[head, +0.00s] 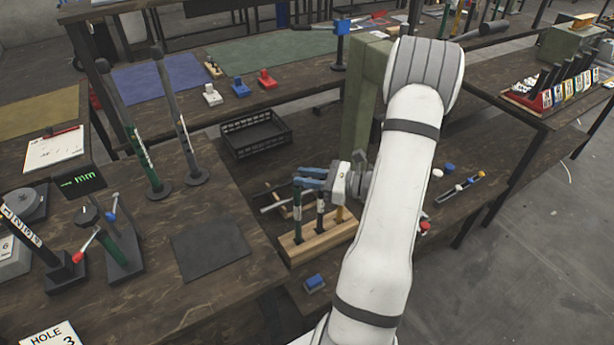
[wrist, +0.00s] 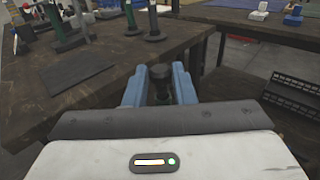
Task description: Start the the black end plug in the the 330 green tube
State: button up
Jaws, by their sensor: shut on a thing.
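My gripper (head: 305,178) has blue fingers and is above the left end of a wooden rack (head: 318,244). In the wrist view its fingers (wrist: 160,85) are shut on a dark, roughly cylindrical piece (wrist: 159,73) with a wider top, which looks like the black end plug. A dark green tube (head: 298,218) stands upright in the rack just below the fingertips. I cannot read 330 on either. Whether the held piece touches a tube is hidden.
A small blue block (head: 314,283) lies in front. Tall levers (head: 180,122) and a dark mat (head: 211,246) are on the left table. A strip with small parts (head: 461,187) lies right of my arm.

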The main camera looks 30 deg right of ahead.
jog(key=shift+f+b, duration=0.5)
jog(key=shift+f, duration=0.25)
jog(key=o, duration=1)
jog(key=shift+o, duration=0.2)
jog(key=v, duration=0.7)
jog(key=shift+s+d, duration=0.3)
jog(key=shift+r, duration=0.1)
jog(key=s+a+r+n+g+h+p, duration=0.1)
jog(key=s+a+r+n+g, duration=0.25)
jog(key=a+n+g, duration=0.45)
jog(key=s+a+r+n+g+h+p, duration=0.15)
jog(key=a+r+n+g, duration=0.35)
jog(key=a, duration=0.5)
jog(key=s+a+r+n+t+h+p, duration=0.2)
jog(key=s+r+n+h, duration=0.4)
jog(key=n, duration=0.8)
notch_tip(320, 180, up, 2)
jog(key=a+t+h, duration=0.1)
jog(key=a+h, duration=0.1)
jog(key=h, duration=0.2)
jog(key=shift+s, duration=0.2)
